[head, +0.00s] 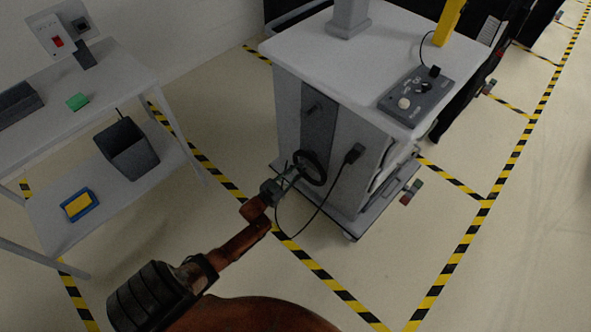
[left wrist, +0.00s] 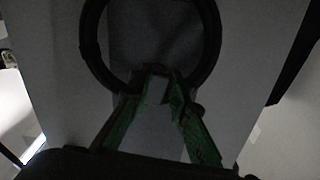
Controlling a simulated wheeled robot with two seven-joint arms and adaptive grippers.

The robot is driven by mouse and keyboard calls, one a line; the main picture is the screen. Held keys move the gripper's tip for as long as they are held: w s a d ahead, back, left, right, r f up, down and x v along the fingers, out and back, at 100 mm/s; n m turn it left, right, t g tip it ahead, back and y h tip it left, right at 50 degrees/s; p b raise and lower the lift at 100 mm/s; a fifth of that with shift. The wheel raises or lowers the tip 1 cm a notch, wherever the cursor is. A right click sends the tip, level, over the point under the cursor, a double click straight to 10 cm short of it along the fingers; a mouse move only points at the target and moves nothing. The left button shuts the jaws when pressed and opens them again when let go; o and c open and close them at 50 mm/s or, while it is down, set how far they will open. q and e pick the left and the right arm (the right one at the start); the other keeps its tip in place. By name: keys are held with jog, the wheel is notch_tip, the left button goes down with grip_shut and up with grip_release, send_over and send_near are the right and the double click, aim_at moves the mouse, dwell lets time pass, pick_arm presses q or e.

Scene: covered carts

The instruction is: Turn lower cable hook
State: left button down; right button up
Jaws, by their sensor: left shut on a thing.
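A black ring (head: 310,167) sits low on the dark strip of the grey cart's (head: 345,140) near face. It also shows large in the left wrist view (left wrist: 211,45). A small dark hook (head: 313,107) sticks out higher on the same strip. No separate lower hook can be made out; I cannot tell whether the ring is part of it. My left gripper (head: 291,173) is at the ring. In the left wrist view its greenish fingers (left wrist: 158,80) come together at the ring's lower edge, shut on it. My right gripper is out of view.
A thin black cable (head: 318,212) loops below the ring up to a dark plug (head: 354,153). A control box (head: 415,97) lies on the cart top. A white shelf (head: 120,75) with a dark bin (head: 128,148) stands left. Striped tape marks the open floor.

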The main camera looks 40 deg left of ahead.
pick_arm(q)
jog(key=shift+d+f+n, duration=0.1)
jog(key=shift+d+n, duration=0.15)
jog(key=shift+n, duration=0.85)
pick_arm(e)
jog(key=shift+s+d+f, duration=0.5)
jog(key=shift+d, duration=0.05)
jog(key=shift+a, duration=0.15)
pick_arm(q)
jog(key=c, duration=2.2)
grip_release()
jog(key=o, duration=0.4)
jog(key=shift+s, duration=0.15)
jog(key=s, duration=1.1)
jog(key=shift+s+a, duration=0.4)
jog(key=shift+a, duration=0.05)
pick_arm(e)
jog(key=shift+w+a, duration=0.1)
